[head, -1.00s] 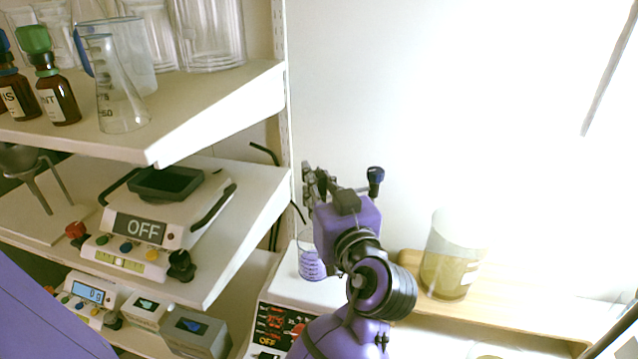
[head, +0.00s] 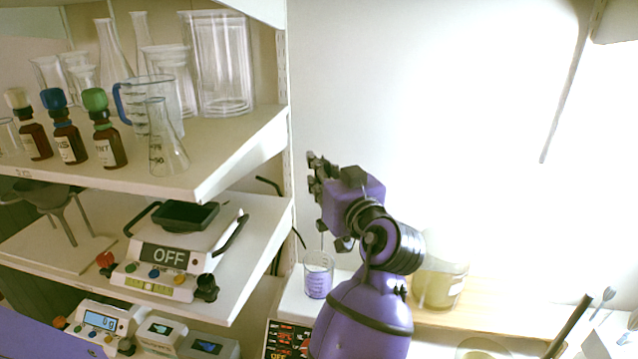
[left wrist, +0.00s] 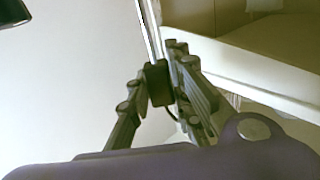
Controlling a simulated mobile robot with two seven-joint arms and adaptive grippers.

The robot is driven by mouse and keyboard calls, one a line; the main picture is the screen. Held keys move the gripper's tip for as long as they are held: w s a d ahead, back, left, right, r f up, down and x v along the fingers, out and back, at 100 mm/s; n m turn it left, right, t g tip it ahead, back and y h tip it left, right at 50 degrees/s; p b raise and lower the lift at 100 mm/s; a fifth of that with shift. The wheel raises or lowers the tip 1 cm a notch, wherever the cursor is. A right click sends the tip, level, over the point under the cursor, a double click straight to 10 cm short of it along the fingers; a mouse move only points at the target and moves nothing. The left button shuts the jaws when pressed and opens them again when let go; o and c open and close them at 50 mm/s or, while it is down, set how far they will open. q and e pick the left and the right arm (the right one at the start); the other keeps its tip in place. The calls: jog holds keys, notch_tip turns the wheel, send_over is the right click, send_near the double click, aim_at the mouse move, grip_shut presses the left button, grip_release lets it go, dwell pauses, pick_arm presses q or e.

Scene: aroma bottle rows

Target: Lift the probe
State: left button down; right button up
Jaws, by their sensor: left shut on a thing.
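My left gripper (head: 314,182) is raised above and beside a glass beaker (head: 318,277) of purple liquid. In the left wrist view the gripper (left wrist: 160,84) is shut on the probe's black block (left wrist: 158,76). A thin metal rod (left wrist: 149,30) runs from this block to the top of that picture. In the head view the probe is mostly hidden by the gripper, and a thin rod (head: 322,240) shows above the beaker. I cannot tell whether its tip is inside the beaker. My right gripper is not in view.
The beaker stands on a white hotplate (head: 289,337). Shelves at left hold glassware, brown bottles (head: 107,147) and a device marked OFF (head: 168,257). The upper shelf's edge (head: 240,155) is left of my gripper. A large yellowish beaker (head: 440,285) stands behind my arm.

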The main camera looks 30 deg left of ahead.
pick_arm(q)
jog(key=c, duration=1.7)
grip_release()
jog(key=shift+r+t, duration=0.3)
jog(key=shift+r, duration=0.1)
jog(key=shift+c, duration=0.2)
jog(key=shift+o, duration=0.9)
jog(key=shift+f, duration=0.2)
jog(key=v, duration=1.2)
